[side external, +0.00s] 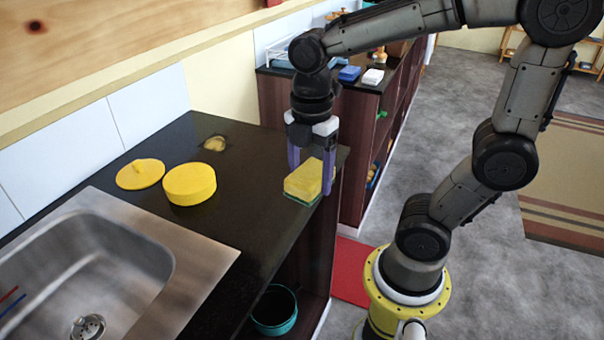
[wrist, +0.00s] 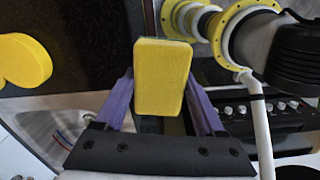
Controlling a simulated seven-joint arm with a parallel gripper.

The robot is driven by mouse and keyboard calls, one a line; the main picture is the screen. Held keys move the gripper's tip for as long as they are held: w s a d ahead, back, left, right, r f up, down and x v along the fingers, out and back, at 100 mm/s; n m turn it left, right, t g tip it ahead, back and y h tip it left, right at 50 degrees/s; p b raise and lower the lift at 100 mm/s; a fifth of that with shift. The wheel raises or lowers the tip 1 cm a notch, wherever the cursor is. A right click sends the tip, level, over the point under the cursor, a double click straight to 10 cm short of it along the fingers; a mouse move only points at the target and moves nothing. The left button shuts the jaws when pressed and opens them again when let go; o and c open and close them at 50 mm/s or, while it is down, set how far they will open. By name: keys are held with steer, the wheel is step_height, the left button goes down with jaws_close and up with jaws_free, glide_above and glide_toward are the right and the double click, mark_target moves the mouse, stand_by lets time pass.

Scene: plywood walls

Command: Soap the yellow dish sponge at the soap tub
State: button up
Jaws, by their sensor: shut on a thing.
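The yellow dish sponge (side external: 304,182), with a green underside, is at the right part of the dark counter. My gripper (side external: 312,168) points down from above with its purple fingers shut on the sponge. In the wrist view, the sponge (wrist: 163,77) shows its yellow face between the fingers. I cannot tell if its green underside touches the counter. A round yellow tub (side external: 190,185), which looks like the soap tub, stands to the left of the sponge. A flat yellow lid (side external: 140,174) with a knob lies beside the tub. The tub's contents cannot be made out.
A steel sink (side external: 90,262) is set in the counter at lower left. A small dish with a tan item (side external: 215,143) is behind the tub. The counter between tub and sponge is clear. A teal bin (side external: 275,310) stands below. Blue and white blocks (side external: 373,77) lie on the far counter.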

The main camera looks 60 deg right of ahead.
steer(key=o, duration=0.6)
steer(key=c, duration=0.5)
steer(key=shift+o, duration=0.2)
steer(key=shift+w+r, duration=0.15)
steer(key=shift+r, duration=0.15)
steer(key=w+r, duration=0.4)
steer(key=w, duration=0.6)
steer(key=w+r, duration=0.3)
steer(key=w, duration=0.7)
steer(key=w+f, duration=0.4)
steer(key=w, duration=0.5)
steer(key=shift+w+d+f, duration=0.2)
steer(key=shift+w+f, duration=0.35)
steer(key=shift+f, duration=1.4)
steer(key=shift+w+d+f, duration=0.15)
steer(key=shift+w+f, duration=0.4)
steer(key=shift+f, duration=1.35)
steer(key=shift+w+d+f, duration=0.2)
steer(key=shift+w+f, duration=0.35)
steer(key=shift+f, duration=1.4)
